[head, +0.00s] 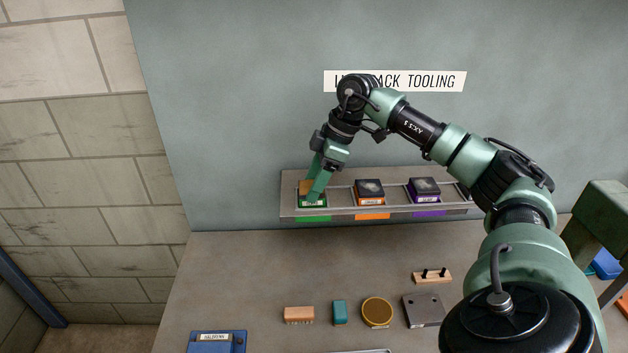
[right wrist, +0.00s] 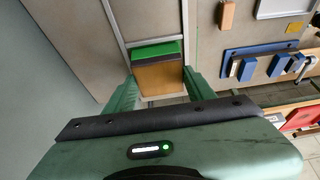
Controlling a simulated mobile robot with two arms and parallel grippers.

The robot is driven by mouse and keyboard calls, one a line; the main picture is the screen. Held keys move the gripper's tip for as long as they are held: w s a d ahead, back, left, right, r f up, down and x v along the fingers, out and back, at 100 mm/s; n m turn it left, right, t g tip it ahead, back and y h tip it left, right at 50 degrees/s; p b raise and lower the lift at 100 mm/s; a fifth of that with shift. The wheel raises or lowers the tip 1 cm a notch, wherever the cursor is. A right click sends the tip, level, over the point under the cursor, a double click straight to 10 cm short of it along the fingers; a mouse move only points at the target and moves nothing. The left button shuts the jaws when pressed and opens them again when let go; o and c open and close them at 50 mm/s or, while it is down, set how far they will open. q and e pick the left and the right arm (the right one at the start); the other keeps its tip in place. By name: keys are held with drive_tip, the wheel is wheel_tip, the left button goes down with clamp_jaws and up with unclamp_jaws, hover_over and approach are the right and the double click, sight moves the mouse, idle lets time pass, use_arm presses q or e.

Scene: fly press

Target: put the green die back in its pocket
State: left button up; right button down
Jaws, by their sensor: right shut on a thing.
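The green die (head: 312,204), a block with a green edge and a tan face, is at the leftmost pocket of the wall rack (head: 288,208), above a green strip. My right gripper (head: 314,187) reaches down onto it and is shut on it. In the right wrist view the die (right wrist: 158,72) sits between the two fingers, close to the rack's grey bars. I cannot tell whether it rests on the pocket floor, as the fingers hide part of it. My left gripper is not in view.
An orange die (head: 370,189) and a purple die (head: 424,188) stand in rack pockets to the right. On the bench below are a brush (head: 299,314), a teal block (head: 340,311), a yellow tin (head: 377,311), a grey plate (head: 423,309) and a pegged wooden stand (head: 432,278).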

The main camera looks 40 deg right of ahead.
drive_tip(key=shift+p, duration=0.3)
idle(0.7)
drive_tip(key=shift+c, duration=2.2)
unclamp_jaws()
drive_tip(key=shift+s+f, duration=0.1)
drive_tip(key=b+v, duration=0.1)
drive_tip(key=v, duration=0.7)
drive_tip(key=shift+b, duration=0.4)
drive_tip(key=shift+a, duration=0.1)
